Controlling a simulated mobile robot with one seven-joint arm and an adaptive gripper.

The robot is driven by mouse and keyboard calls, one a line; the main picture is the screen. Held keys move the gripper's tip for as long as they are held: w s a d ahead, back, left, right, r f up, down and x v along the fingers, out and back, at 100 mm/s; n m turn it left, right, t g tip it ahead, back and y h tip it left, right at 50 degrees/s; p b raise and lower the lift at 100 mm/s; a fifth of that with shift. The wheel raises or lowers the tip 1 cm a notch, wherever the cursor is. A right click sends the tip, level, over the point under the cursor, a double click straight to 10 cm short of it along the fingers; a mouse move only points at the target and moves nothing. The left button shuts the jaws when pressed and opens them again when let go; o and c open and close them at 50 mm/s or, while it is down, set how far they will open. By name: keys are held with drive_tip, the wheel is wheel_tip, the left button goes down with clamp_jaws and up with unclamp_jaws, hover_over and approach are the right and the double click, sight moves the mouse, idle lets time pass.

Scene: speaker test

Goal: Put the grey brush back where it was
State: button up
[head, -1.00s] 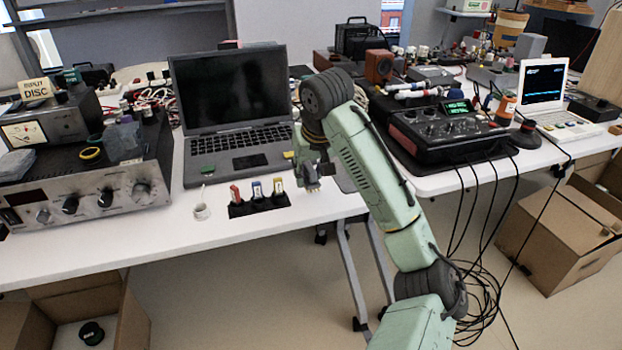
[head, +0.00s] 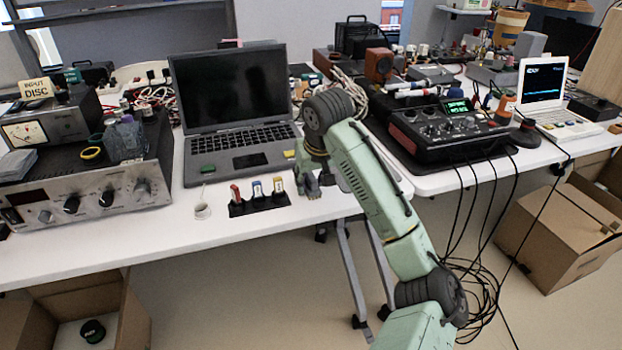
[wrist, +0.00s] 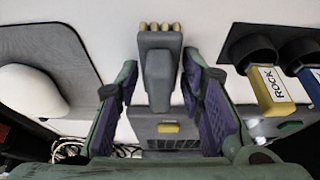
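The grey brush (wrist: 158,75) shows in the wrist view, with its tan bristles at the top. It lies on the white table by the laptop's front edge. My gripper (wrist: 160,68) is open, with one purple-padded finger on each side of the brush and a gap visible on both sides. In the head view my gripper (head: 309,183) is low over the table, right of the tag holder. The brush cannot be made out clearly there.
A black holder (head: 240,209) with red, blue and yellow tags stands close left of my gripper. The laptop (head: 240,165) is behind it. A grey mat (wrist: 72,55) with a white rounded object (wrist: 30,90) lies on the other side. The front table strip (head: 150,235) is clear.

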drive_tip(key=shift+o, duration=1.2)
drive_tip(key=shift+r, duration=0.15)
drive_tip(key=v, duration=1.2)
